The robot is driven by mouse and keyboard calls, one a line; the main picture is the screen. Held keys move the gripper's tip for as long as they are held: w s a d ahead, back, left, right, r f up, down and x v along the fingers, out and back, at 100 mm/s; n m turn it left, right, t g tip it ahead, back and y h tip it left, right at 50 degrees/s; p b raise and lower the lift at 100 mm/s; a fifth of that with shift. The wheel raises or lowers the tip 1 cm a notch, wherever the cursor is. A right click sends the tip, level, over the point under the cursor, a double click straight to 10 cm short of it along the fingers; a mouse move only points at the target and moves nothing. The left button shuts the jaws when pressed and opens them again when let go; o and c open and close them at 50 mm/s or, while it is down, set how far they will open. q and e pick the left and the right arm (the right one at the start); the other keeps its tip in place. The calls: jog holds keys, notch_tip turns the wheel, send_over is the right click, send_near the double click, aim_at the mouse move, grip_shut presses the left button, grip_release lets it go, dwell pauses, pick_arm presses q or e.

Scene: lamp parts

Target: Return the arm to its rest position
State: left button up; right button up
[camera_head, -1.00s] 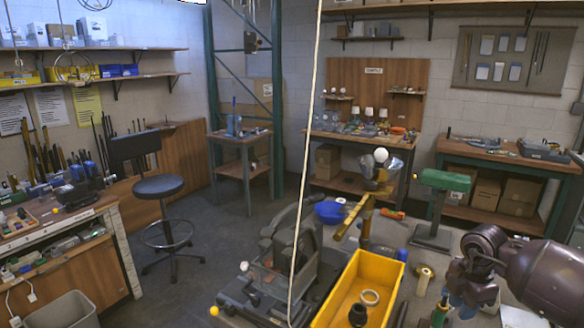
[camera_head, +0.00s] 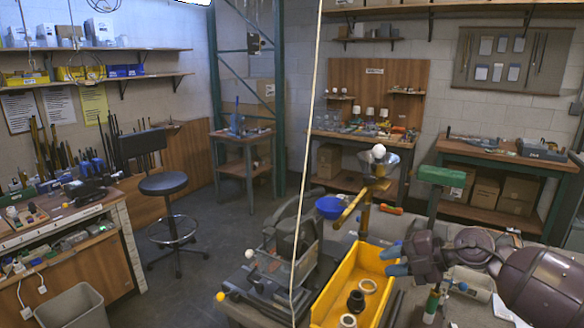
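My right gripper (camera_head: 394,261) reaches in from the right, its two blue-grey fingertips apart with nothing visible between them. It is at the right edge of the yellow bin (camera_head: 334,277) in this view; I cannot tell whether they touch. My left gripper is not in view. The lamp (camera_head: 372,189) stands upright behind the bin, with a brass-coloured stem, a grey funnel-shaped shade and a white bulb (camera_head: 378,151) on top. The bin holds a cream ring (camera_head: 367,286), a black ring (camera_head: 356,301) and another pale ring (camera_head: 348,320).
A blue bowl (camera_head: 330,208) is left of the lamp. A green-topped stand (camera_head: 442,175) rises at the right, near my arm. Dark machinery (camera_head: 283,262) is left of the bin. A green-and-white cylinder (camera_head: 432,300) stands below my gripper. Open floor lies around the stool (camera_head: 164,184).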

jog(key=a+r+t+y, duration=0.3)
jog(key=s+d+f+m+t+h+b, duration=0.1)
jog(key=s+d+f+m+t+h, duration=0.2)
jog(key=f+m, duration=0.35)
jog(key=s+d+f+m+t+h, duration=0.1)
jog(key=s+f+m+t+h, duration=0.1)
jog(key=s+f+m+h, duration=0.4)
jog(key=s+d+f+m+t+h+b, duration=0.1)
jog(key=d+f+m+t+h, duration=0.15)
jog(key=f+m, duration=0.4)
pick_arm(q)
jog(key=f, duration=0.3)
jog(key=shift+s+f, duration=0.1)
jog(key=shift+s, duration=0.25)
pick_arm(e)
jog(key=s+d+f+m+g+h, duration=0.1)
jog(key=s+f+m+g, duration=0.1)
jog(key=s+f+m, duration=0.2)
jog(key=s+d+f+m+g+h, duration=0.1)
jog(key=s+f+m, duration=0.3)
jog(key=s+f, duration=0.6)
jog(key=s+g+h, duration=0.1)
jog(key=s, duration=0.4)
jog(key=shift+s+d+f+m, duration=0.2)
jog(key=shift+s+d+m, duration=0.1)
jog(key=shift+s+d, duration=0.05)
